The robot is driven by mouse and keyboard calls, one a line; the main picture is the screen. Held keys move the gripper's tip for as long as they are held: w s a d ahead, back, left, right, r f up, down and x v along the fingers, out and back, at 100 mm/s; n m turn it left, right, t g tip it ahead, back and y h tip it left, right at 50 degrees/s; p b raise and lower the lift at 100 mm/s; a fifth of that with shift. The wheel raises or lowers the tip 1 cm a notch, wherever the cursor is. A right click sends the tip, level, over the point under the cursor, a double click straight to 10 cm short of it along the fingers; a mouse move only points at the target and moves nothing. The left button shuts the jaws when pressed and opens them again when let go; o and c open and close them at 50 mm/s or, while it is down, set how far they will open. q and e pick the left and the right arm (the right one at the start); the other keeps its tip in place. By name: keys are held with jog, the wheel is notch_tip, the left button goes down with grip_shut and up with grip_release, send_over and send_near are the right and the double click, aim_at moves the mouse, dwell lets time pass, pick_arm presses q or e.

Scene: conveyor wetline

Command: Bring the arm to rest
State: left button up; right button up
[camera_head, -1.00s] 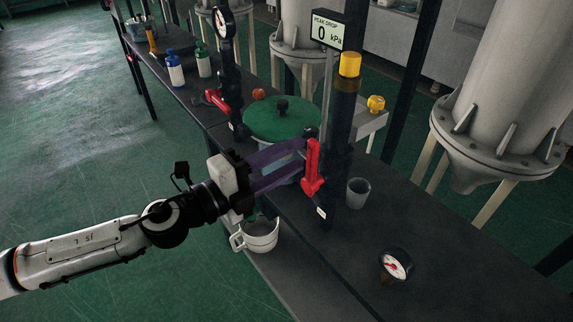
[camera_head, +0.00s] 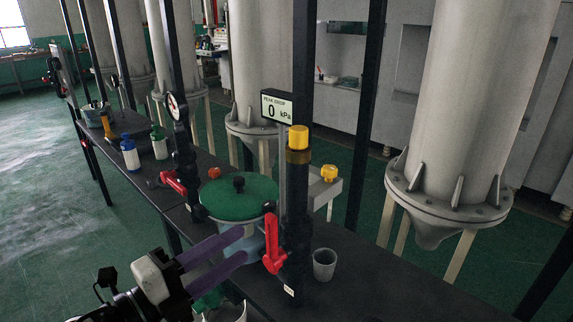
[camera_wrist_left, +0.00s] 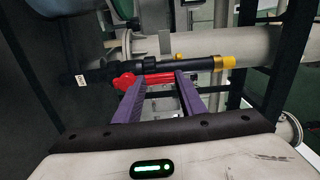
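My left gripper (camera_head: 243,245) has two purple fingers, parted with a gap between them. It is beside the red valve handle (camera_head: 272,245) on the black pipe with a yellow cap (camera_head: 298,138). In the left wrist view, the gripper (camera_wrist_left: 158,82) shows both fingers apart, with the red handle (camera_wrist_left: 145,78) beyond their tips. I cannot tell whether a fingertip touches the handle. The right gripper is not in view.
A pot with a green lid (camera_head: 240,197) stands behind the fingers. A clear cup (camera_head: 324,264) stands right of the pipe. A display (camera_head: 277,107) reads 0 kPa. Another red handle (camera_head: 173,182) and several bottles are further left. The bench at right is bare.

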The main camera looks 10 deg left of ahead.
pick_arm(q)
jog(key=s+a+f+n+y, duration=0.1)
jog(key=s+f+n+y, duration=0.15)
jog(key=f+n, duration=0.55)
jog(key=s+a+f+n+y, duration=0.1)
jog(key=f+n+y, duration=0.3)
jog(key=f, duration=0.6)
jog(key=s+a+f+n+g+y, duration=0.1)
jog(key=s+f+n+g+y, duration=0.1)
jog(key=s+f+n+g, duration=0.4)
jog(key=s+f+n, duration=0.5)
jog(key=s+f, duration=0.5)
jog(key=f, duration=0.2)
